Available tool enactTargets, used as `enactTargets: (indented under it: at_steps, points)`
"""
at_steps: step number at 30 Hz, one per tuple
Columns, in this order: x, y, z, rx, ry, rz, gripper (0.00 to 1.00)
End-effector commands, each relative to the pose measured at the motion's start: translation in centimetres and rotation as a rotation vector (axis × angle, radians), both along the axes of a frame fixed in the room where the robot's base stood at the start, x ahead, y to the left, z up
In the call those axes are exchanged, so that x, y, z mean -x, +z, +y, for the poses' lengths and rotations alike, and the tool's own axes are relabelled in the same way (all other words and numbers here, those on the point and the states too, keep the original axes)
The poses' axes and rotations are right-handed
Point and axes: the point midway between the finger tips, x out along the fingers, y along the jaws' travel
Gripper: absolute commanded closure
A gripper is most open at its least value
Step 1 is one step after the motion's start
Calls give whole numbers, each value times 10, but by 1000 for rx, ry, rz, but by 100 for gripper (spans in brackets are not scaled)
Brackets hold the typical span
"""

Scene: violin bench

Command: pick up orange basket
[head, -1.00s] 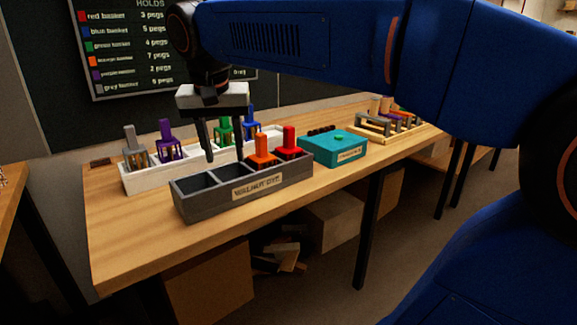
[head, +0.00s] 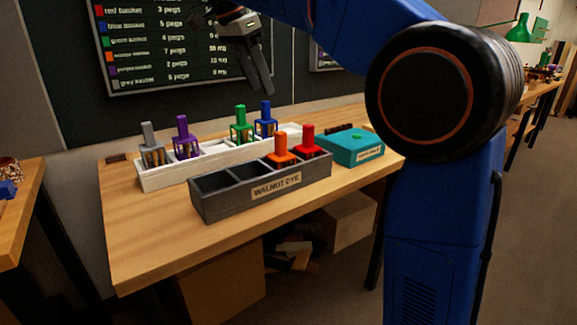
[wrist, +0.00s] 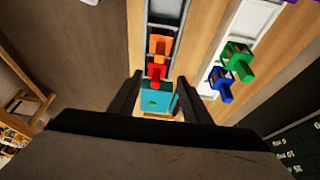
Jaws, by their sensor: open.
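The orange basket (head: 283,150) stands in a compartment of the dark grey walnut dye box (head: 223,205), beside the red basket (head: 308,141) on its right. Its lower part is hidden by the box wall. In the wrist view the orange basket (wrist: 160,47) shows beyond the red basket (wrist: 157,75). My gripper (head: 259,83) is raised well above the table in front of the chalkboard, open and empty, touching nothing. In the wrist view its two fingers (wrist: 156,98) point toward the bench, with the teal box between them in the picture.
A white rack (head: 160,183) behind the dark box holds grey, purple, green and blue baskets. A teal box (head: 340,146) stands to the right. The bench (head: 150,255) is bare at the front left. Two of the dark box's compartments look empty.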

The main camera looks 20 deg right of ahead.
Motion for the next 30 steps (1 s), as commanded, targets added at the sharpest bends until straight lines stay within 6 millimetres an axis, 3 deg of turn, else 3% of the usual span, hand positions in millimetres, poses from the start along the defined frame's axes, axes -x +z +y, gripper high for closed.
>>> enactTargets:
  at_steps: [15, 26, 30]
  points:
    - [-9, -83, -34, 0, 1, 3, 56]
    - [-12, -108, -43, 0, 1, 2, 56]
    - [-13, -126, -50, 0, 1, 3, 56]
